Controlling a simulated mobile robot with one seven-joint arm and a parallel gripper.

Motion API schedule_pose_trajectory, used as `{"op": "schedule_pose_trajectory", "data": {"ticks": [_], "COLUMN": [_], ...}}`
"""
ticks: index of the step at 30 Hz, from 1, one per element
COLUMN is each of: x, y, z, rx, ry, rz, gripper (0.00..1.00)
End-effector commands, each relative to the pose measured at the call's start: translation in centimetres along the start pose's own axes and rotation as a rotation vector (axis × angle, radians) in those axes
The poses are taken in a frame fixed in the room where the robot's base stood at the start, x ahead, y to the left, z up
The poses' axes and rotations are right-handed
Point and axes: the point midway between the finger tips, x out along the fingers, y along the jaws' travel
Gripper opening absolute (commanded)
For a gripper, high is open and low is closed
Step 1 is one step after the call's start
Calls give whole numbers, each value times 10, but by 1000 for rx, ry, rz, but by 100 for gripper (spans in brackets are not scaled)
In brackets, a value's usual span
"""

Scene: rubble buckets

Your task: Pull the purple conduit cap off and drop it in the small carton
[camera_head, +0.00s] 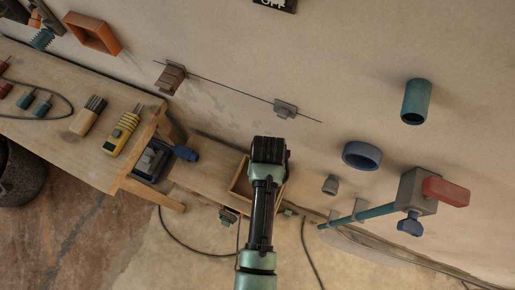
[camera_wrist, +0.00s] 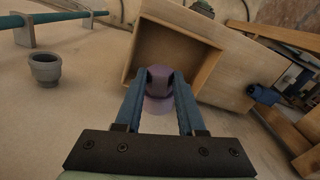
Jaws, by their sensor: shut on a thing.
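My gripper (camera_wrist: 160,78) is shut on the purple conduit cap (camera_wrist: 158,104), which sits between the two blue fingers in the wrist view. The cap has a darker, narrower part at the fingertips and a paler, wider part nearer the camera. The small carton (camera_wrist: 130,65), an open wooden box, lies behind the fingertips in the wrist view and looks empty where it shows. In the head view the carton (camera_head: 236,188) is partly hidden by my arm, and my gripper (camera_head: 269,140) is at its far side. The cap is hidden there. I cannot tell its height relative to the carton.
A valve box with a red handle (camera_head: 446,191) joins a teal pipe. A wooden bench (camera_head: 70,150) with tools stands left.

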Motion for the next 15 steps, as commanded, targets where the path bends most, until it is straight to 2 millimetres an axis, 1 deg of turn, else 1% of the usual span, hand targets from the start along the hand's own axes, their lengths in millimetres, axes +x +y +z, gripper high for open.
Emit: {"op": "schedule_pose_trajectory", "data": {"ticks": [1,2,3,7,15], "x": [0,0,0,0,0], "y": [0,0,0,0,0], "z": [0,0,0,0,0], "rx": [0,0,0,0,0], "ry": [0,0,0,0,0], "rz": [0,0,0,0,0], "gripper": [0,42,49,73,74]}}
